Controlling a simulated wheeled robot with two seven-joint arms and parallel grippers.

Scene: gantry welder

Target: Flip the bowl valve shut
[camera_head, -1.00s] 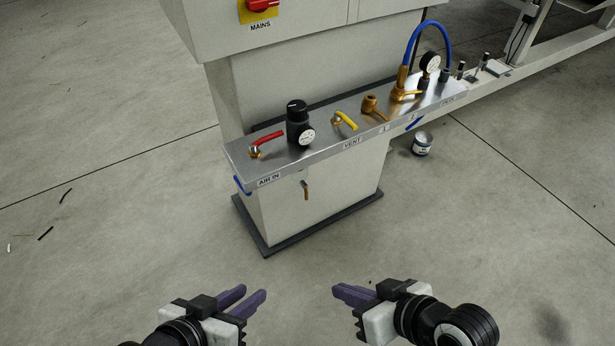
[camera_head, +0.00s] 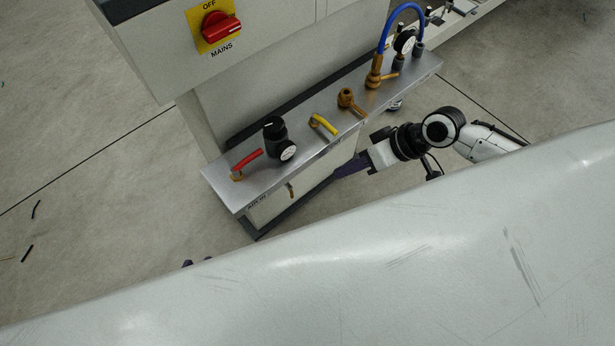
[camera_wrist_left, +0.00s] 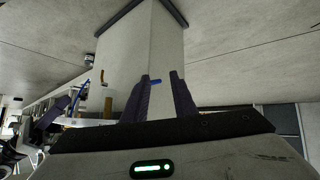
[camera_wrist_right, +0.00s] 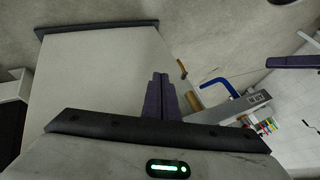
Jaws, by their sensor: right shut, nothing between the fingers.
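A small brass lever hangs under the front of the metal shelf, below the black regulator; I take it for the bowl valve (camera_head: 290,190). In the right wrist view the brass lever (camera_wrist_right: 182,68) hangs below a brass cylinder (camera_wrist_right: 193,101), to the right of my fingertips and apart from them. My right gripper (camera_head: 347,171) is shut and empty, beside the pedestal under the shelf. My left gripper (camera_wrist_left: 162,82) is open and empty, with the lever (camera_wrist_left: 103,76) off to its left. In the head view only its purple tips (camera_head: 197,262) show.
The shelf (camera_head: 225,192) carries a red lever (camera_head: 246,163), the regulator (camera_head: 274,136), a yellow lever (camera_head: 323,125) and a blue hose (camera_head: 402,12). A blue handle (camera_wrist_right: 220,87) is under the shelf near the AIR IN label. The lower head view is blocked.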

